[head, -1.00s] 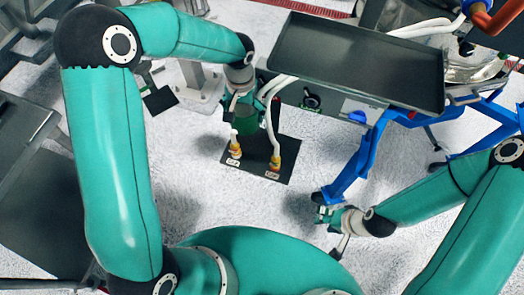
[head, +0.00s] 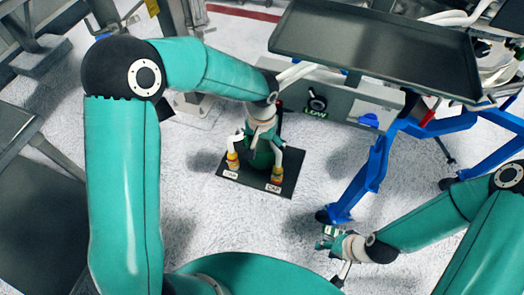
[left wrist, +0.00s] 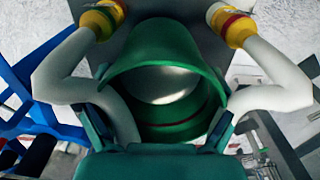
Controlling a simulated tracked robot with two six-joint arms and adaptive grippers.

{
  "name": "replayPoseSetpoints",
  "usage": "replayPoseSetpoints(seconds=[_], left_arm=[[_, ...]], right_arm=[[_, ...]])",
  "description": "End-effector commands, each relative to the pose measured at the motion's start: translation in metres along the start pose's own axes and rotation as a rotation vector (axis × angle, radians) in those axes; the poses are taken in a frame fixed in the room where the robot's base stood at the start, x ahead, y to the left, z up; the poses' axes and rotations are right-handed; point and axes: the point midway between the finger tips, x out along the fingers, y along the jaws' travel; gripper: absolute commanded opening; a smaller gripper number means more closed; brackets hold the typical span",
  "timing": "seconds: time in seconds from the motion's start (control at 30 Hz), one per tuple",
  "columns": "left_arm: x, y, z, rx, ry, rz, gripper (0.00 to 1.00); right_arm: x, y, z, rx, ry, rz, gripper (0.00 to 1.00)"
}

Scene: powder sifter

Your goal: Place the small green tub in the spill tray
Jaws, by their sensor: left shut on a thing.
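The small green tub (left wrist: 165,48) fills the middle of the left wrist view, its open mouth showing a pale inside. My left gripper (left wrist: 158,125) is shut on it, with a finger at each side. In the head view the tub (head: 263,158) hangs under my left gripper (head: 262,132), in front of the black labelled plate on the floor; its height above the plate is unclear. The large dark rimmed tray (head: 375,45), seemingly the spill tray, is empty at upper right. My right gripper (head: 328,240) is by the blue frame's foot; its opening is too small to judge.
White hoses with yellow and red fittings (head: 277,176) stand on the black plate (head: 245,184), close on both sides of the tub. A blue frame (head: 372,170) stands below the tray. Open pale floor lies left and front.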

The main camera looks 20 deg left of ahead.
Motion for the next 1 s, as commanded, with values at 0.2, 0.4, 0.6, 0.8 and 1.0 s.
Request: replayPoseSetpoints(seconds=[0.2,0.4,0.6,0.8,1.0], left_arm=[[0.028,0.000,0.001,0.000,-0.003,0.000,0.40],[0.030,0.000,0.001,-0.001,-0.001,0.000,0.40],[0.032,0.000,0.001,-0.001,-0.002,0.000,0.98],[0.032,0.000,0.001,-0.001,-0.002,0.000,1.00],[0.030,0.000,0.001,-0.001,-0.002,0.000,1.00]], right_arm=[[0.000,0.000,0.000,0.000,0.000,0.000,0.40],[0.000,0.000,0.000,0.000,0.000,0.000,0.40],[0.002,0.001,0.000,0.000,0.000,0.000,0.40],[0.002,0.001,0.000,0.000,0.000,0.000,0.40],[-0.001,0.000,0.000,0.000,0.000,0.000,0.40]])
